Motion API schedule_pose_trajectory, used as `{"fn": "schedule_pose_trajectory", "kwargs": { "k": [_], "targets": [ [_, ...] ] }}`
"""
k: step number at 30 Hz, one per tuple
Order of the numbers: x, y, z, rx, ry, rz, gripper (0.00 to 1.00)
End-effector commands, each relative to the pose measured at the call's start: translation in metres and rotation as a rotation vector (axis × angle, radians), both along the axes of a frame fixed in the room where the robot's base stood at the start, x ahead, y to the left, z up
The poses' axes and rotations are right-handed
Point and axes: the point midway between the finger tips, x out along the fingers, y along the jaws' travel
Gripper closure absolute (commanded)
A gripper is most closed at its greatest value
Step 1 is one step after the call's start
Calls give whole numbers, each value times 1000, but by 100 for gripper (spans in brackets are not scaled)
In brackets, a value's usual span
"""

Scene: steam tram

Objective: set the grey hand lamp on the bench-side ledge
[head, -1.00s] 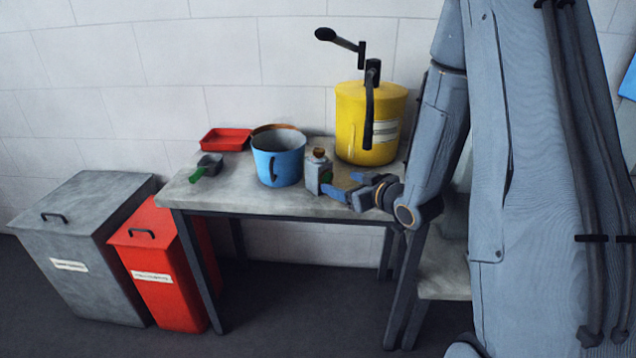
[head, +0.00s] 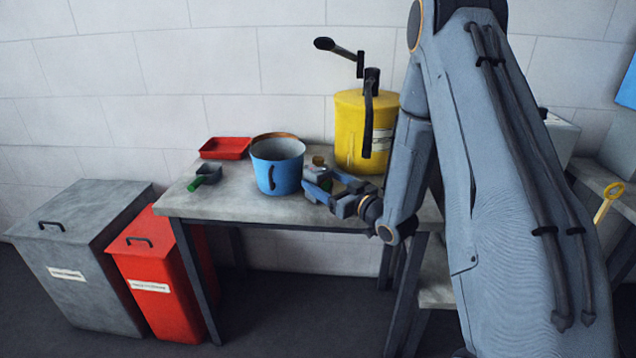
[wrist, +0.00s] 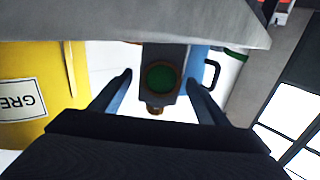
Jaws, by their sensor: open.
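The grey hand lamp (head: 317,171) has a brown top and stands on the workbench (head: 230,203), right of the blue pot. My gripper hides much of it in the head view. In the wrist view, which is upside down, the lamp (wrist: 160,98) shows its round green lens between my fingers. My gripper (head: 315,184) is open, with one finger to each side of the lamp in the wrist view (wrist: 158,82). I cannot tell whether a finger touches it. A low grey ledge (head: 434,283) beside the bench is partly hidden behind my arm.
The blue pot (head: 278,172) stands close left of the lamp. The yellow drum (head: 350,120) with a black crank stands behind it. A red tray (head: 225,148) and a green-handled scoop (head: 205,177) lie farther left. Grey (head: 75,255) and red (head: 152,260) bins stand on the floor.

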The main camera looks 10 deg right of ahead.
Motion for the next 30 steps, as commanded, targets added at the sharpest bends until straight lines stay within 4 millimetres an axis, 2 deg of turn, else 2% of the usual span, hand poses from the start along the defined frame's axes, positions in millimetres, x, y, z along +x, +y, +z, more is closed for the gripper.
{"fn": "schedule_pose_trajectory", "kwargs": {
  "k": [9,21,30],
  "targets": [
    [5,3,0,0,0,-1,31],
    [6,2,1,0,-2,-1,97],
    [6,2,3,0,-2,-1,97]
  ]
}}
